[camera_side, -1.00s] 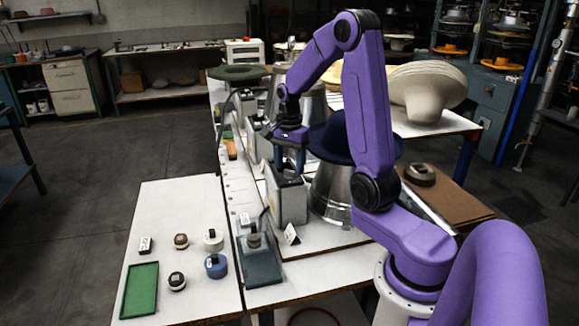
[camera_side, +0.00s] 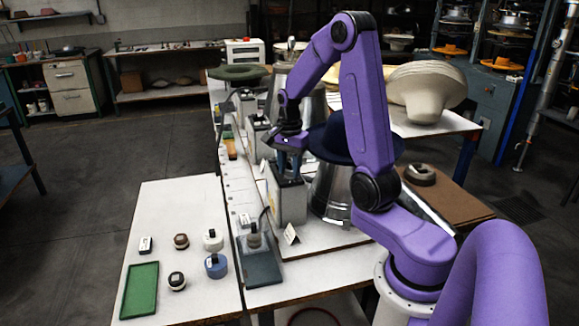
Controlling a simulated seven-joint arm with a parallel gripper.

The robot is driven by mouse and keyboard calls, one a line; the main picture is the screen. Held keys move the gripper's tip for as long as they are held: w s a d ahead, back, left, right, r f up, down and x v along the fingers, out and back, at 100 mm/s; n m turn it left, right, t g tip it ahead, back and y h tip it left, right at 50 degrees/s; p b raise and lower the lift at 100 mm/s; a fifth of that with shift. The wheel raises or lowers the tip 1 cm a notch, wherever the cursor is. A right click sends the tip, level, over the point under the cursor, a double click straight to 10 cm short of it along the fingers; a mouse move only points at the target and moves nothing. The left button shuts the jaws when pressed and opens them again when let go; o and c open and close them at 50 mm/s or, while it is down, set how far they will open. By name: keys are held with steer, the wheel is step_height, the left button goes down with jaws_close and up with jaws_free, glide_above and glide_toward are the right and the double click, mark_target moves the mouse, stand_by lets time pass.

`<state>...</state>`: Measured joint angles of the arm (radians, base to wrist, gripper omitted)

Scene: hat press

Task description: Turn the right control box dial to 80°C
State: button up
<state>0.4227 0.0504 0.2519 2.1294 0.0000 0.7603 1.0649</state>
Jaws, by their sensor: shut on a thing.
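The right control box (camera_side: 291,203) is a grey metal box on the white workbench, in front of a silver hat press. My gripper (camera_side: 287,178) points down at the top of this box, with its fingers at the box's upper face. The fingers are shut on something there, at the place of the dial. The dial itself is hidden by the fingers and too small to make out, so its setting cannot be read. A second control box (camera_side: 257,138) stands farther back on the same bench.
A silver press cone (camera_side: 330,192) with a dark blue hat (camera_side: 340,138) stands right behind the box. Left are a green tray (camera_side: 139,291), several small jars and a blue-grey tray (camera_side: 262,270).

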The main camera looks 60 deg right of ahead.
steer(key=n, duration=0.8)
steer(key=shift+n, duration=0.4)
steer(key=n, duration=0.4)
steer(key=shift+n, duration=2.2)
steer(key=o, duration=1)
steer(key=shift+o, duration=0.2)
